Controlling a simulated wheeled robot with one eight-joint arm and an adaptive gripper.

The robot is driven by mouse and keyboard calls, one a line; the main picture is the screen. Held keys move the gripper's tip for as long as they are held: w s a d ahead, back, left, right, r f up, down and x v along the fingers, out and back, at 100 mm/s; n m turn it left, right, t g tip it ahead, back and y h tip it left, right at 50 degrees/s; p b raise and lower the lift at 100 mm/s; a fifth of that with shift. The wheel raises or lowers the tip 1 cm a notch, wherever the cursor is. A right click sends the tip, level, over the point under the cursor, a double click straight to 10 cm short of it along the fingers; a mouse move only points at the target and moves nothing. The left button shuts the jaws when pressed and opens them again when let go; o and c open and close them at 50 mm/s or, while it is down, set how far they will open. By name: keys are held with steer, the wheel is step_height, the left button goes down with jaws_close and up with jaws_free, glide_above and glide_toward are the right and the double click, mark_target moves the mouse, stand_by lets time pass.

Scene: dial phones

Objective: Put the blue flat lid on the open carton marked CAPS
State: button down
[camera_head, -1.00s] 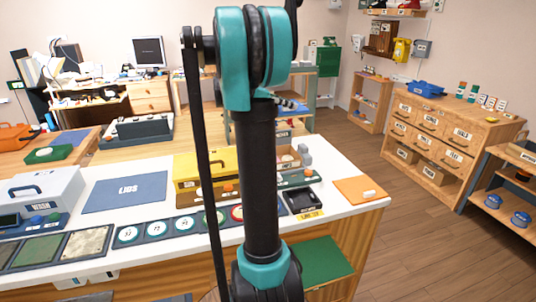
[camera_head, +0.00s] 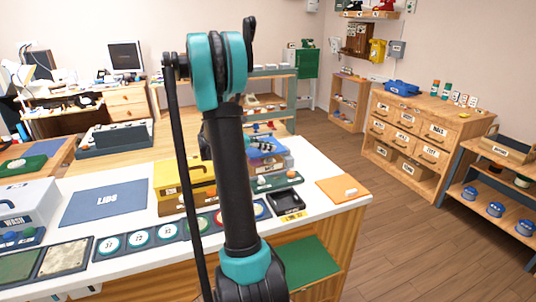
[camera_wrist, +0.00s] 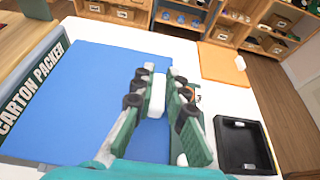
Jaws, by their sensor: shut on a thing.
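The blue flat lid (camera_wrist: 95,85) fills much of the wrist view, with a white handle on top. My gripper (camera_wrist: 158,92) is shut on that handle. In the head view the lid (camera_head: 268,148) shows partly to the right of my arm, low over a box (camera_head: 284,162) on the white counter. This box stands where the open carton is, but its CAPS marking cannot be read. The lid hides the opening, and I cannot tell whether the two touch. My gripper is mostly hidden behind my arm in the head view.
A yellow box (camera_head: 172,177) stands left of my arm, beyond a row of round dials. A black tray (camera_head: 286,201) and an orange mat (camera_head: 343,188) lie to the right. A CARTON PACKER sign (camera_wrist: 32,95) borders the lid.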

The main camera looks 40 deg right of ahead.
mark_target(268, 154)
steer(key=shift+f, duration=1.65)
steer(key=shift+f, duration=0.35)
steer(key=c, duration=1.5)
jaws_free()
steer(key=shift+c, duration=0.2)
steer(key=shift+r, duration=0.1)
steer(key=shift+r, duration=0.35)
steer(key=v, duration=1.2)
steer(key=shift+f, duration=0.1)
